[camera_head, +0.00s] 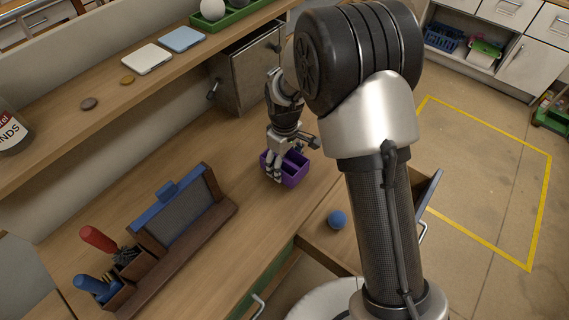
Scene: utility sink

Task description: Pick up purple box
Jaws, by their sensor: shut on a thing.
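The purple box (293,172) is a small open-topped container on the wooden worktop, near its right edge. My gripper (272,168) points down at the box's left side and is shut on it. One finger shows against the outer left face; the other finger is partly hidden inside or behind the wall. The box looks upright. I cannot tell whether it touches the worktop or is slightly raised.
A wooden organizer (165,245) with tools stands at the lower left. An open drawer (355,235) holds a blue ball (337,219) just right of the worktop edge. A metal cabinet (245,70) stands behind. The worktop between organizer and box is clear.

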